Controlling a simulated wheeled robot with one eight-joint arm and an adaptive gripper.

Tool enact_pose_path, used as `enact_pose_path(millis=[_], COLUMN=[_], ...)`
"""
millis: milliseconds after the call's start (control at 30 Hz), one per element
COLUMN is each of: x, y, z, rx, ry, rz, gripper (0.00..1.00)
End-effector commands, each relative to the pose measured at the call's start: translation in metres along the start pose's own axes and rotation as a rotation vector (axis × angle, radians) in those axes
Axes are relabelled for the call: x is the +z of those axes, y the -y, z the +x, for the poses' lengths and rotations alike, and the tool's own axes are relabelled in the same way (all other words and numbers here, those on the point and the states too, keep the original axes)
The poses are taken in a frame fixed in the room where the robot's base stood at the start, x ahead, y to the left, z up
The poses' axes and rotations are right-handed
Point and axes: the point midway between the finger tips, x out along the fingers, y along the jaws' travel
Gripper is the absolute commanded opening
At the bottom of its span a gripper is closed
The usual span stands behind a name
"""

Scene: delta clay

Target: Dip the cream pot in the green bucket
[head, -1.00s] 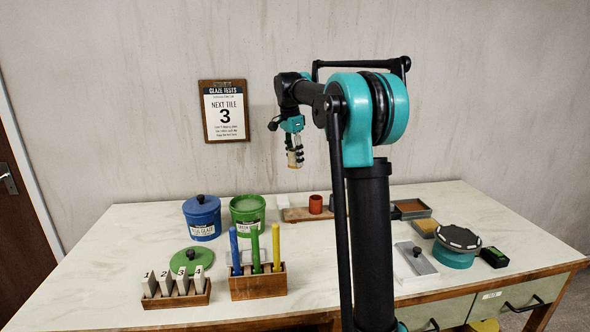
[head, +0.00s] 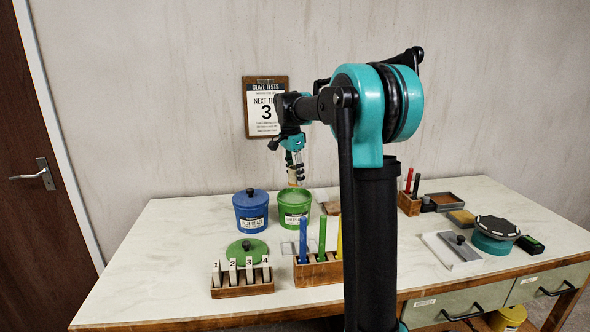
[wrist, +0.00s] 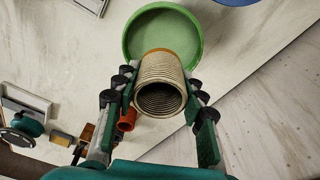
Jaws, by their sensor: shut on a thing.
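The cream pot (wrist: 160,80) is ribbed and hollow, with an orange-brown band at its far end. My gripper (wrist: 160,98) is shut on it, with a finger on each side. In the head view the gripper (head: 294,172) points down, with the pot (head: 292,184) below it and partly hidden. The green bucket (head: 294,213) stands open on the table, full of pale green to near its rim. The pot is over the bucket; in the wrist view its banded end overlaps the near edge of the bucket (wrist: 135,40). I cannot tell whether it touches the glaze.
A lidded blue bucket (head: 251,213) stands just left of the green one. In front are a green lid (head: 247,249), a rack of numbered tiles (head: 242,277) and a wooden holder (head: 318,271) with upright coloured sticks. A notice board (head: 265,106) hangs behind.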

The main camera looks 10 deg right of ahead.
Motion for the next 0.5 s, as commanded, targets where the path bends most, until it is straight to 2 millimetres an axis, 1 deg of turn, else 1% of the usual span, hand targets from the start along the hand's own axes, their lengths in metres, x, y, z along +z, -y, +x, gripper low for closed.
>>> enact_pose_path(millis=[167,500], x=[0.001,0.004], y=[-0.001,-0.001], z=[0.006,0.031], rx=[0.000,0.000], ry=[0.000,0.000], rz=[0.000,0.000], gripper=[0.10,0.10])
